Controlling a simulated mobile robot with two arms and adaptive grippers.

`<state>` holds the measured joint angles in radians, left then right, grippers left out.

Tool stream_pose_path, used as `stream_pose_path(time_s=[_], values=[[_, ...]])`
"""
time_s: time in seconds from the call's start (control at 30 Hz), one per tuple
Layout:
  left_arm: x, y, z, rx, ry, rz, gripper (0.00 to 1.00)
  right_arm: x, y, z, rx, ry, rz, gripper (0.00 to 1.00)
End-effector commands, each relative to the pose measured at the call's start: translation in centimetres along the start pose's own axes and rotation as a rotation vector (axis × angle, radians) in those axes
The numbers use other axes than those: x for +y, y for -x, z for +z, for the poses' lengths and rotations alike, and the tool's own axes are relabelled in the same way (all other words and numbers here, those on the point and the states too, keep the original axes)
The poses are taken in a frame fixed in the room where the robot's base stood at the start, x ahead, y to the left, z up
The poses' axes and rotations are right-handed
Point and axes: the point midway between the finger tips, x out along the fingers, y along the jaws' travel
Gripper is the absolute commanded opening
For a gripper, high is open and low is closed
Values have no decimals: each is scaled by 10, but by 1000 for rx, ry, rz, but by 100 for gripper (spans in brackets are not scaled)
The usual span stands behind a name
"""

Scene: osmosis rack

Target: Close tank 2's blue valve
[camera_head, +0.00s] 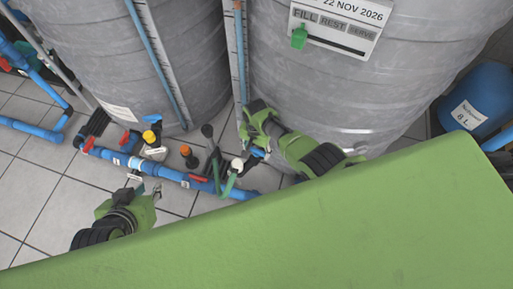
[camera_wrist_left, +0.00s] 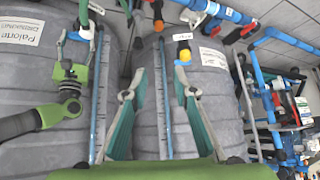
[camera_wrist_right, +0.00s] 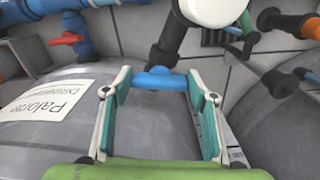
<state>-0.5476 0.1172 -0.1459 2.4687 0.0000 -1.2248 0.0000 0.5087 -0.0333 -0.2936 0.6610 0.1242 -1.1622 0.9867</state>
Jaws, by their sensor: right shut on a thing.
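A small blue valve handle (camera_wrist_right: 159,80) sits between my right gripper's fingertips (camera_wrist_right: 158,88) in the right wrist view, and the gripper is shut on it. In the head view the handle (camera_head: 258,152) is at the foot of the right grey tank (camera_head: 350,100), beside my right gripper (camera_head: 257,140). The left wrist view also shows the handle (camera_wrist_left: 80,36) at my right gripper. My left gripper (camera_head: 150,190) is open and empty, low on the left in front of the blue pipe; its spread fingers show in the left wrist view (camera_wrist_left: 155,88). No tank number is readable.
A blue floor pipe (camera_head: 170,174) with red-handled valves runs in front of the tanks. A yellow-topped fitting (camera_head: 150,137) and an orange-topped one (camera_head: 187,153) stand near it. A second grey tank (camera_head: 175,60) is on the left. A green surface (camera_head: 330,220) fills the foreground.

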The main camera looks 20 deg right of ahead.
Motion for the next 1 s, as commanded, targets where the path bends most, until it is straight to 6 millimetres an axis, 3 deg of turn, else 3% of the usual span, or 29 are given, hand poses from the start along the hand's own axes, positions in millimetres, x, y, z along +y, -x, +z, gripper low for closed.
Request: stream_pose_path(time_s=[0.2,0.4,1.0], values=[[-4,10,34,-143,4,-8,26,-1,1,0,-2,-158,0,31],[-6,15,50,-209,6,-11,26,-2,1,0,0,-251,-1,31],[-7,18,59,-246,7,-14,26,-2,0,-1,1,-314,-2,31]])
